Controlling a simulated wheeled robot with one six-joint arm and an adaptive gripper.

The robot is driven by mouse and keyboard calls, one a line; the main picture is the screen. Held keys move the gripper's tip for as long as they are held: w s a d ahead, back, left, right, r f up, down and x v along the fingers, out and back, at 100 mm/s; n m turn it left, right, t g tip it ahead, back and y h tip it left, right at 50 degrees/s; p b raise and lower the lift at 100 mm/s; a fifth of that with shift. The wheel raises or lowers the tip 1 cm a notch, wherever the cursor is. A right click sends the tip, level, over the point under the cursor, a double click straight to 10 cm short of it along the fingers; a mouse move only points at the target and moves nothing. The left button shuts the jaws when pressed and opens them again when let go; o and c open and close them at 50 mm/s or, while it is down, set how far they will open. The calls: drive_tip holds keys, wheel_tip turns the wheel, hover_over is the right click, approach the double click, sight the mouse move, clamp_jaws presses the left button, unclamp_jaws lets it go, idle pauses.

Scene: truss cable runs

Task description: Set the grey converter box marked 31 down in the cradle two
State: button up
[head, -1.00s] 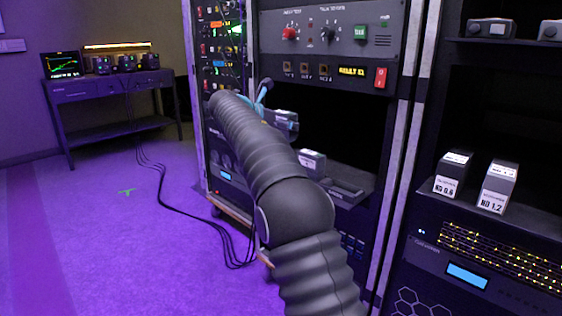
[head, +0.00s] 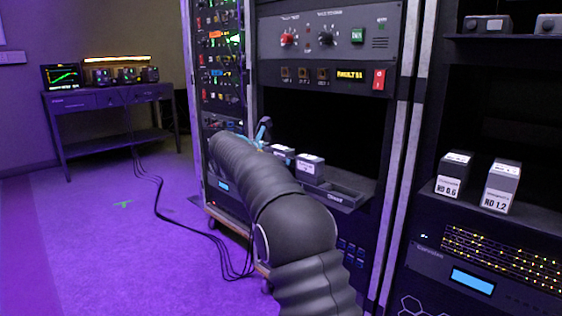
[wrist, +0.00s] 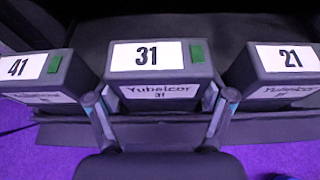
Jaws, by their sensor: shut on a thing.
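The grey converter box marked 31 (wrist: 160,78) is between the fingers of my gripper (wrist: 160,97), which is shut on its sides. It has a white label and a green patch on top. In the wrist view it stands between the box marked 41 (wrist: 38,75) on the left and the box marked 21 (wrist: 275,75) on the right. In the head view, the held box (head: 283,152) is low on the rack shelf, about level with a neighbouring box (head: 310,166). The cradle under it is hidden, so I cannot tell whether it is fully seated.
An empty tray section (head: 342,194) lies right of the boxes on the rack shelf. Two boxes marked RD 0.6 (head: 453,174) and RD 1.2 (head: 501,186) stand in the right rack. A rack post (head: 402,150) separates the bays. Cables (head: 158,205) lie on the floor.

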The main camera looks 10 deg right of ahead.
drive_tip(key=shift+f, duration=0.15)
drive_tip(key=o, duration=1.3)
